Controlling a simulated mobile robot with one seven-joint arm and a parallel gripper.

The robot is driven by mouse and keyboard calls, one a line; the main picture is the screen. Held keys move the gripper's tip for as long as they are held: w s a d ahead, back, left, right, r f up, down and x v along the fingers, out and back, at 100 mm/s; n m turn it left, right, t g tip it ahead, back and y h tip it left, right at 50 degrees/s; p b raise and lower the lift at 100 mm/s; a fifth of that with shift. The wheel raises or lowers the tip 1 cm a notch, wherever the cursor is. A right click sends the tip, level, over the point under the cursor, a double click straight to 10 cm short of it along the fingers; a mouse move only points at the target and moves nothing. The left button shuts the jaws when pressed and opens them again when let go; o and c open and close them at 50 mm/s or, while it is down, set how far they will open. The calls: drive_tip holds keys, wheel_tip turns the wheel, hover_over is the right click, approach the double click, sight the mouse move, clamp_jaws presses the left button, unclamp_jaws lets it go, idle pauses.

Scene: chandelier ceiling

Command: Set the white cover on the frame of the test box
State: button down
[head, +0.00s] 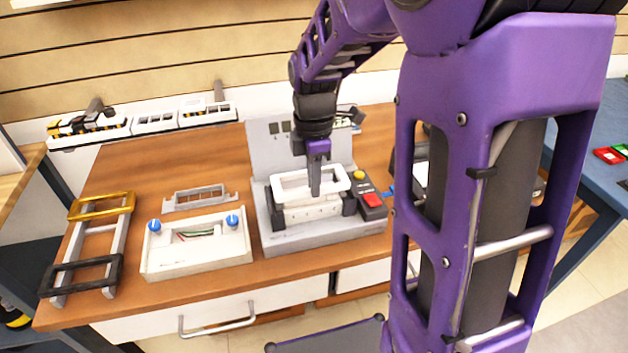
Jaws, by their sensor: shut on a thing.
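The white cover (290,184) is a rounded rectangular ring with an open middle. My gripper (316,188) points down at its front right part and is shut on it. The grey test box (275,240) stands on the bench, with an upright back panel (268,146). Its frame holds a white block (310,213) between dark clamps, directly below the cover. The cover appears level over this block; I cannot tell whether it touches or hovers just above. My fingertips hide part of the cover and block.
A red button (373,200) and a yellow knob (359,175) sit at the box's right. Left are an open white tray with blue knobs (195,245), a grey bracket (198,197), and a rack with a gold frame (101,206) and a black frame (83,272). My arm hides the bench's right side.

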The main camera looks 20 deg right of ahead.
drive_tip(key=shift+f, duration=0.4)
drive_tip(key=shift+f+b, duration=0.35)
drive_tip(key=shift+b, duration=0.1)
drive_tip(key=shift+f, duration=0.3)
drive_tip(key=shift+f+b, duration=0.3)
drive_tip(key=shift+s+f, duration=0.2)
drive_tip(key=shift+f, duration=0.15)
idle(0.8)
drive_tip(key=c, duration=0.8)
unclamp_jaws()
drive_tip(key=shift+c, duration=0.2)
